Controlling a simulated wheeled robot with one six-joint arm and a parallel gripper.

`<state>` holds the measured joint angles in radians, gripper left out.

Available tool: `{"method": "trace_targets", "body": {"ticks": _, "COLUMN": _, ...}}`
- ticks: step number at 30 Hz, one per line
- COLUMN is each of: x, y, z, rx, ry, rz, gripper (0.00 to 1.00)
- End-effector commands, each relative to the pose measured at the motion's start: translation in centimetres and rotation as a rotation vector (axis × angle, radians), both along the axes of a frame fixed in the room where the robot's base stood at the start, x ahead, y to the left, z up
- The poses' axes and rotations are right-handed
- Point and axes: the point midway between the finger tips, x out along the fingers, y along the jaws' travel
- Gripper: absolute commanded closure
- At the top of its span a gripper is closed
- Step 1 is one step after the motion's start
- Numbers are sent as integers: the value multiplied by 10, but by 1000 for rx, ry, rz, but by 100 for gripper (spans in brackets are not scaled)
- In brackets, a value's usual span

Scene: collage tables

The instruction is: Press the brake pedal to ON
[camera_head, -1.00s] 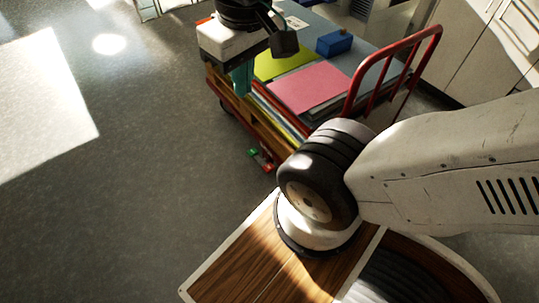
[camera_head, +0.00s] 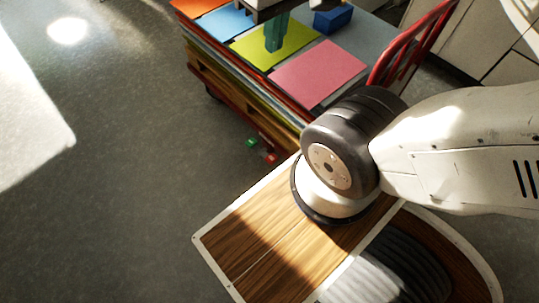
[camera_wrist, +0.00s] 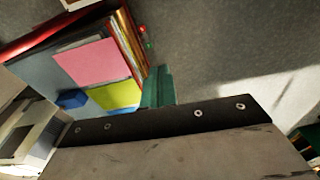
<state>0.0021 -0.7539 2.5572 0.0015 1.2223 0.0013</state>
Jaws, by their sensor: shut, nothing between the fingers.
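A small green pedal part (camera_head: 251,142) and a small red one (camera_head: 271,158) stick out low at the near side of the cart, close to the floor. I cannot tell the pedal's position from its tilt. Both also show as small specks at the top of the wrist view, red (camera_wrist: 141,28) and green (camera_wrist: 148,45). My gripper (camera_head: 275,42) has teal fingers, shut and empty, above the cart's load and well apart from the pedal. The fingers also show in the wrist view (camera_wrist: 158,85). The gripper's upper part is cut off by the head view's top edge.
The cart has a red handle (camera_head: 408,52) and carries coloured sheets, including a pink one (camera_head: 318,73), and a blue block (camera_head: 332,20). White cabinets (camera_head: 470,45) stand at the right. Grey floor (camera_head: 130,180) is open left of the cart.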

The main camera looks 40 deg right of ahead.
Motion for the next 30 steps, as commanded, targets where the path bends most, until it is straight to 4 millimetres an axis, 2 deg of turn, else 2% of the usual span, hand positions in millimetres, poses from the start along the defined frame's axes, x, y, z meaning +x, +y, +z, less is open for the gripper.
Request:
{"method": "trace_targets", "body": {"ticks": 2, "x": 10, "y": 3, "z": -1, "rx": 17, "ry": 4, "rz": -9, "gripper": 100}}
{"method": "trace_targets", "body": {"ticks": 5, "x": 35, "y": 8, "z": -4, "rx": 58, "ry": 6, "rz": -33, "gripper": 100}}
{"method": "trace_targets", "body": {"ticks": 10, "x": 106, "y": 22, "z": -22, "rx": 163, "ry": 3, "rz": -124, "gripper": 100}}
{"method": "trace_targets", "body": {"ticks": 14, "x": 164, "y": 29, "z": -47, "rx": 238, "ry": -4, "rz": -220, "gripper": 100}}
{"method": "trace_targets", "body": {"ticks": 20, "x": 248, "y": 30, "z": -107, "rx": 320, "ry": -14, "rz": -399, "gripper": 100}}
{"method": "trace_targets", "body": {"ticks": 23, "x": 285, "y": 25, "z": -147, "rx": 344, "ry": -18, "rz": -501, "gripper": 100}}
{"method": "trace_targets", "body": {"ticks": 26, "x": 317, "y": 18, "z": -192, "rx": 356, "ry": -23, "rz": -609, "gripper": 100}}
{"method": "trace_targets", "body": {"ticks": 30, "x": 350, "y": 2, "z": -265, "rx": 349, "ry": -29, "rz": -766, "gripper": 100}}
